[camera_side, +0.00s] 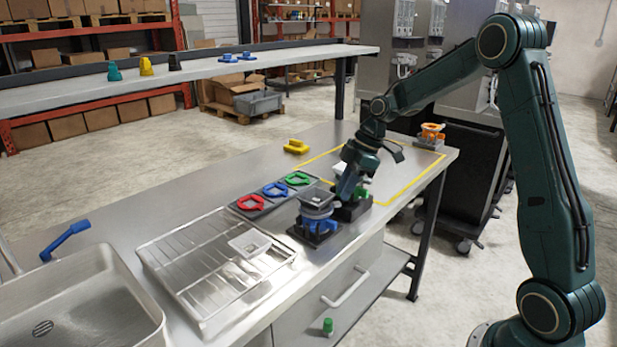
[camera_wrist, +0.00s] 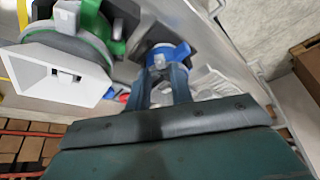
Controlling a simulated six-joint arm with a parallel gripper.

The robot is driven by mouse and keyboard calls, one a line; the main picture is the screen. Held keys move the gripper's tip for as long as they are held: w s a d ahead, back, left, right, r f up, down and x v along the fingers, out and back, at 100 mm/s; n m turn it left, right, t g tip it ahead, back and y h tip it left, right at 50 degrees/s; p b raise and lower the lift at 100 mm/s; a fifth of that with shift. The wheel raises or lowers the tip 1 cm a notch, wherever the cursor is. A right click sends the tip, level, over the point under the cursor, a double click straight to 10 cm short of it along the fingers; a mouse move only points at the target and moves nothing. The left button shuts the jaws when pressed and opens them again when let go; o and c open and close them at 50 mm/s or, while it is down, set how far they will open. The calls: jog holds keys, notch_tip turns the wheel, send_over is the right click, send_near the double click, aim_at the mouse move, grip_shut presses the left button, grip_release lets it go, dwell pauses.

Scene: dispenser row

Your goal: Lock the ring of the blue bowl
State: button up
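The blue dispenser (camera_side: 319,214) stands on a dark base at the front edge of the bench, with a blue ring under a grey square bowl (camera_side: 317,197). Its blue ring also shows in the wrist view (camera_wrist: 178,50), just beyond my fingertips. My gripper (camera_wrist: 163,66) points down at it, its two fingers apart with a gap between them. In the side view, my gripper (camera_side: 345,190) is right beside the blue dispenser, its tips partly hidden. I cannot tell whether the fingers touch the ring.
A green-ringed dispenser (camera_wrist: 92,35) with a pale square bowl stands close beside my gripper. A tray (camera_side: 250,204) with red, blue and green rings lies behind. A wire rack (camera_side: 190,270) and sink (camera_side: 75,300) are left. An orange dispenser (camera_side: 431,132) stands far right.

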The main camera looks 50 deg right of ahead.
aim_at(337, 204)
jog(key=shift+x, duration=1.3)
grip_shut()
